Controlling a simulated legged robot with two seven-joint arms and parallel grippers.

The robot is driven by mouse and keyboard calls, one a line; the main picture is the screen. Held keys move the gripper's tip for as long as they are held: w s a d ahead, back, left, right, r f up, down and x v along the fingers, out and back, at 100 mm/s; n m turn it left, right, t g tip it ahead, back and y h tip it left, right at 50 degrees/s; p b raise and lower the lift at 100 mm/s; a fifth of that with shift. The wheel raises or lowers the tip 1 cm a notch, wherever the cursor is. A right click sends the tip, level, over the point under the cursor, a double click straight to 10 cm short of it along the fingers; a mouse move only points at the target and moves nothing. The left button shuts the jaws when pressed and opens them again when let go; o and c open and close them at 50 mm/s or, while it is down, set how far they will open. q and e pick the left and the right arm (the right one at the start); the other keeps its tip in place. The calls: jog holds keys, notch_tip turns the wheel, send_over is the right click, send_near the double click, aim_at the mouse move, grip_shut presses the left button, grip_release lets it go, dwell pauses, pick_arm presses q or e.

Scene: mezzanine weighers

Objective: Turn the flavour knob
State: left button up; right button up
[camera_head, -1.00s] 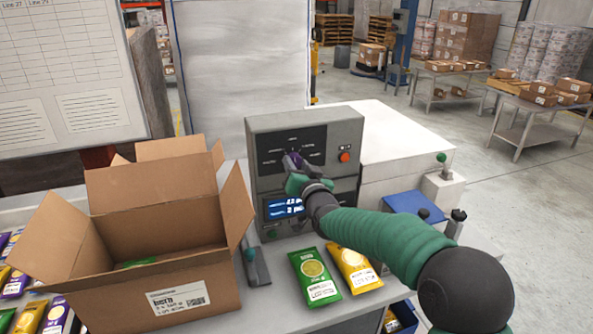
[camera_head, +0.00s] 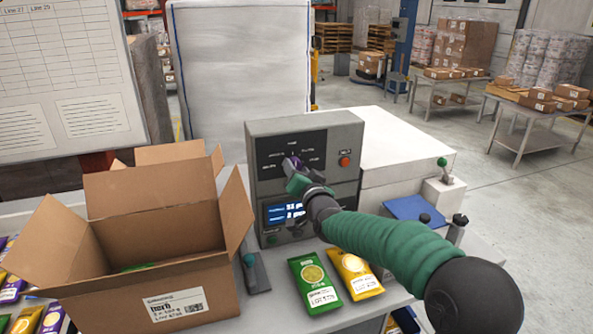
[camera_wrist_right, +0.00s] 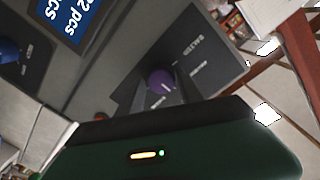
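The purple flavour knob (camera_wrist_right: 160,80) sits on a dark labelled panel (camera_head: 272,152) on the front of a grey control box (camera_head: 255,180). A white mark shows on the knob in the right wrist view. In the head view my right gripper (camera_head: 294,170) is at the knob and hides most of it. In the right wrist view the green gripper housing fills the bottom and the knob lies just beyond it. I cannot make out whether the fingers are closed on the knob or apart. My left gripper is not in view.
An open carton (camera_head: 190,270) stands left. A green packet (camera_head: 314,283) and a yellow packet (camera_head: 354,273) lie in front.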

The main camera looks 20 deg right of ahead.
jog(key=shift+o, duration=1.2)
jog(key=shift+s, duration=0.1)
jog(key=s+b, duration=0.1)
jog(key=s, duration=1.5)
jog(key=shift+s+r, duration=0.25)
